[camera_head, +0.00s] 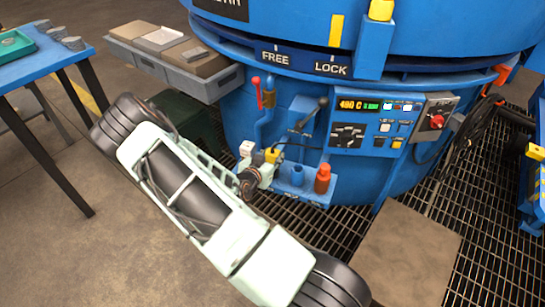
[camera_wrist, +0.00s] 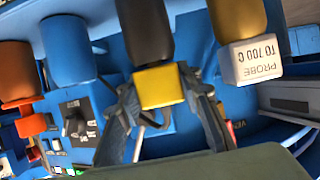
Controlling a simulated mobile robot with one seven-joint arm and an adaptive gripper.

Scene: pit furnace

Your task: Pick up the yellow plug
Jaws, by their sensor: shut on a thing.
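The yellow plug (camera_head: 272,155) is at the small blue shelf on the front of the blue furnace, between a white-topped piece and a blue cylinder. In the wrist view the yellow plug (camera_wrist: 159,87) is a yellow block joined to a thick dark cylinder. My gripper (camera_head: 262,172) reaches it from the front left, and in the wrist view its fingers (camera_wrist: 163,100) sit on both sides of the yellow block, shut on it. I cannot tell whether the plug is seated or lifted.
On the shelf are a blue cylinder (camera_head: 297,175), a red-orange cylinder (camera_head: 322,179) and a white "PROBE TO 700 C" block (camera_wrist: 256,60), close to my gripper. A control panel (camera_head: 377,122) is behind. A grey tray (camera_head: 205,83) and blue table (camera_head: 30,62) stand left.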

